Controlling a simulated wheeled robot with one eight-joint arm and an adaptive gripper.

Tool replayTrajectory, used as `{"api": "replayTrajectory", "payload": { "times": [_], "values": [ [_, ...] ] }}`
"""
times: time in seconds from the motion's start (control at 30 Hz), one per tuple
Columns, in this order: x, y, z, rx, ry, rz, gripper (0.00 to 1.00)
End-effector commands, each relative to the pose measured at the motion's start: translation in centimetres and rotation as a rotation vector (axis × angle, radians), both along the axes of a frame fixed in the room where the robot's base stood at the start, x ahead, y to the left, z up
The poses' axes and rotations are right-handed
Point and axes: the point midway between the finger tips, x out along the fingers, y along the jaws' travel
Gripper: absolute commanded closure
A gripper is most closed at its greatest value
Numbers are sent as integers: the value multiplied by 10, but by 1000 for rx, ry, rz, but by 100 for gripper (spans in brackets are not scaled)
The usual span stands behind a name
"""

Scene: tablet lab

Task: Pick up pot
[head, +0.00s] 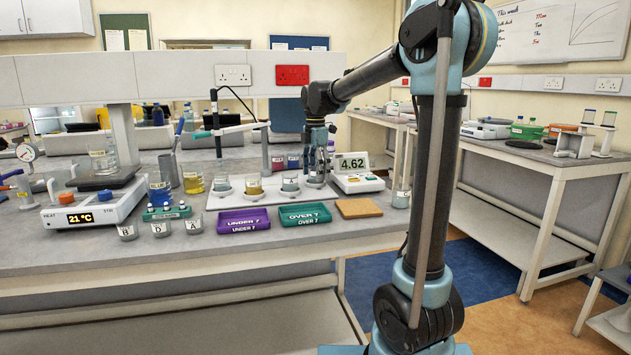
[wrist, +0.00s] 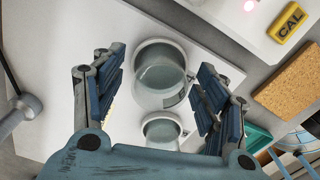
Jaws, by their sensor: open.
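Several small clear glass pots stand in a row on a white board (head: 222,203) on the bench. My gripper (head: 317,150) points down over the pot (head: 316,180) at the right end of that row, beside the pH meter. In the wrist view my gripper (wrist: 160,74) is open and empty, with a blue-padded finger on each side. A round pot (wrist: 160,72) with clear liquid shows between the fingers, apart from both. A second, smaller-looking pot (wrist: 160,131) shows nearer the palm. I cannot tell the exact height of the fingers above the pot.
A pH meter (head: 358,173) reads 4.62 at the right. A purple tray (head: 243,221), a teal tray (head: 305,214) and a cork mat (head: 358,208) lie in front. Labelled pots (head: 160,228) stand at the front left. A probe arm (head: 225,130) reaches over the board's left side.

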Motion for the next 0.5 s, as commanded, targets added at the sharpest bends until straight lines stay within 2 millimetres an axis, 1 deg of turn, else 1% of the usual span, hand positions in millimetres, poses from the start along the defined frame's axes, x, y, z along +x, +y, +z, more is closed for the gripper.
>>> {"api": "replayTrajectory", "payload": {
  "times": [0.27,0.3,0.37,0.4,0.47,0.5],
  "values": [
    [0,0,-3,0,0,0,33],
    [0,0,-3,0,0,0,42],
    [0,0,-3,0,0,0,56],
    [0,0,-3,0,0,1,65],
    [0,1,-3,0,0,1,79],
    [0,1,-3,0,0,1,82]
  ]
}}
